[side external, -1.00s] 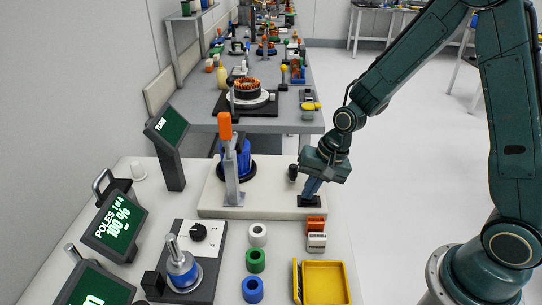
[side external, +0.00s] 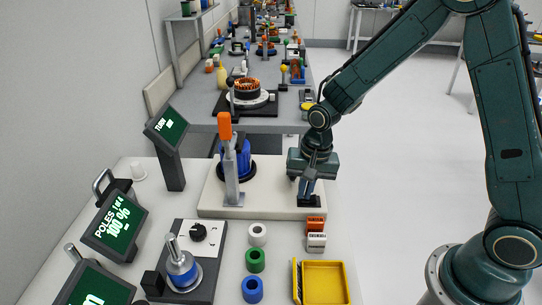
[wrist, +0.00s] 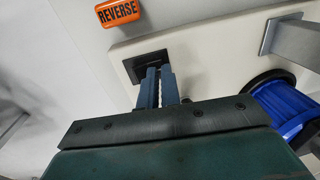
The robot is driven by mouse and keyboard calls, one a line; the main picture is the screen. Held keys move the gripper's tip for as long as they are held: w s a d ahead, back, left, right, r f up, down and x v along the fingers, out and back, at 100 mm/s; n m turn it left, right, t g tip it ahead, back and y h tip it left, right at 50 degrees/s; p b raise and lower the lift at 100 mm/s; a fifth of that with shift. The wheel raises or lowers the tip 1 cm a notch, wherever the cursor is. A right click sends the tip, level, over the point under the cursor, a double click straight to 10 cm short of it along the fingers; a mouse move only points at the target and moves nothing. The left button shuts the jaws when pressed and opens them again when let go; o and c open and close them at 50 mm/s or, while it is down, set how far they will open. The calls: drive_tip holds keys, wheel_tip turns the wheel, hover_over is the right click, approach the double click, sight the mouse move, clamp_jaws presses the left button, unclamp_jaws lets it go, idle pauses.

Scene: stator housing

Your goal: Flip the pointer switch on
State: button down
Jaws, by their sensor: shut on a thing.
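A black knob with a white pointer mark (side external: 198,232) sits on a panel at the front left in the side view. My gripper (side external: 309,198) points down at the right end of a cream plate, away from that knob. Its fingers (wrist: 155,84) are shut on a dark lever-like part that rises from a small black base (side external: 314,203). The base also shows just beyond the fingertips in the wrist view (wrist: 140,64). The fingers hide most of the held part, so its shape is unclear.
An orange-topped clamp post (side external: 232,170) and a blue spool (side external: 246,165) stand on the cream plate (side external: 272,196). The orange REVERSE block (side external: 315,224) lies in front, near a yellow tray (side external: 324,262). Coloured rings (side external: 255,260) and screens (side external: 115,225) stand to the left.

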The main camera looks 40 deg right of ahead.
sight(311, 197)
drive_tip(key=shift+s+d+f, duration=0.2)
drive_tip(key=shift+s+f, duration=0.1)
drive_tip(key=shift+f, duration=0.2)
drive_tip(key=shift+s+d+f, duration=0.1)
drive_tip(key=shift+s+d, duration=0.3)
drive_tip(key=shift+d, duration=0.05)
drive_tip(key=shift+r, duration=0.2)
wheel_tip(311, 197, up, 15)
drive_tip(key=w, duration=0.1)
drive_tip(key=shift+a, duration=0.45)
drive_tip(key=shift+f, duration=0.1)
drive_tip(key=s+d+t+y, duration=0.2)
drive_tip(key=s+d, duration=0.2)
drive_tip(key=shift+s+d+f, duration=0.15)
drive_tip(key=shift+f, duration=0.2)
